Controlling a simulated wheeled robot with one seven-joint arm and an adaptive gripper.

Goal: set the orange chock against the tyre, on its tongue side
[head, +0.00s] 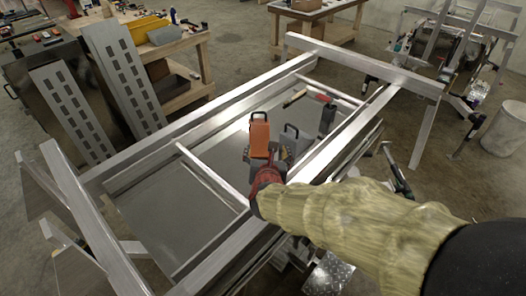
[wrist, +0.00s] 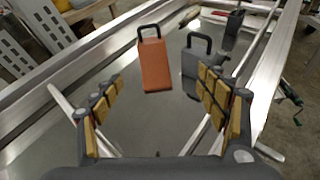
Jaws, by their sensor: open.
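The orange chock (head: 259,137), a wedge-like block with a dark loop handle, stands on the grey sheet inside the aluminium trailer frame (head: 330,152). In the wrist view the orange chock (wrist: 154,66) lies ahead, between and beyond the fingertips. My gripper (head: 267,160) is open and empty just on the near side of it. Its yellow-padded fingers (wrist: 160,88) are spread wide and appear apart from the chock. A grey chock (head: 288,138) with a similar handle stands close to its right; in the wrist view it is partly behind the right finger. I cannot make out a tyre.
Frame rails and thin crossbars (head: 210,175) surround the sheet. A black upright object (head: 327,118) and a wooden-handled tool (head: 295,97) lie farther back. Slotted ramps (head: 122,75) and a wooden bench (head: 185,60) stand at upper left. The sheet's left part is clear.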

